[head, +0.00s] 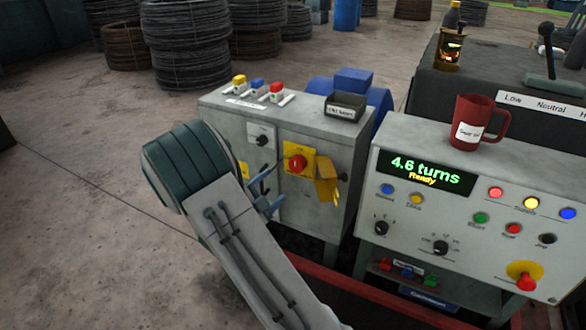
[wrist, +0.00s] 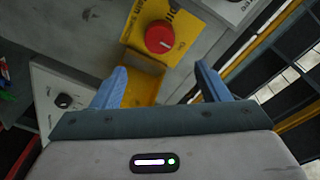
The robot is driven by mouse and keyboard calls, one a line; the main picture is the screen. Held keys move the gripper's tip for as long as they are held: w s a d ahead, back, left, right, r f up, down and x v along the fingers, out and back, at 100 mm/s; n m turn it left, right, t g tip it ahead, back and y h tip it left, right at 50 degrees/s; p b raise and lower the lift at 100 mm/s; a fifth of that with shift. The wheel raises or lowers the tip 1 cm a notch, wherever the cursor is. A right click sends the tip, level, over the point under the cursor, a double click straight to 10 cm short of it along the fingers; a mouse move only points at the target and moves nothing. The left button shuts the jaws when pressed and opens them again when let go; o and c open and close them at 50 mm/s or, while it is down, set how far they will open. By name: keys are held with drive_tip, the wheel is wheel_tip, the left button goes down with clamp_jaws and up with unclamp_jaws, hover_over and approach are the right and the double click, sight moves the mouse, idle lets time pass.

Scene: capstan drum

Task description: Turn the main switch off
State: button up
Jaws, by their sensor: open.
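The main switch appears to be the red round knob (head: 297,163) on a yellow plate (head: 306,150) on the front of the grey cabinet. In the wrist view the red knob (wrist: 159,37) lies ahead of the fingers, with a pale mark on its face. My gripper (head: 270,190) is in front of the cabinet, just left of and below the knob in the head view. Its blue fingers are apart and empty in the wrist view (wrist: 161,72), with the knob beyond their tips and not between them. My arm hides part of the cabinet front.
A yellow bracket (head: 327,180) sticks out right of the knob; it also shows in the wrist view (wrist: 145,82). A black knob (head: 262,140) is to the upper left. The control panel (head: 400,160) with a red mug (head: 470,122) stands at right. Floor at left is clear.

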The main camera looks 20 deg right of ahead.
sight(295, 166)
drive_tip(key=p+x, duration=0.2)
drive_tip(key=x, duration=0.9)
drive_tip(key=shift+d, duration=0.2)
drive_tip(key=c, duration=1)
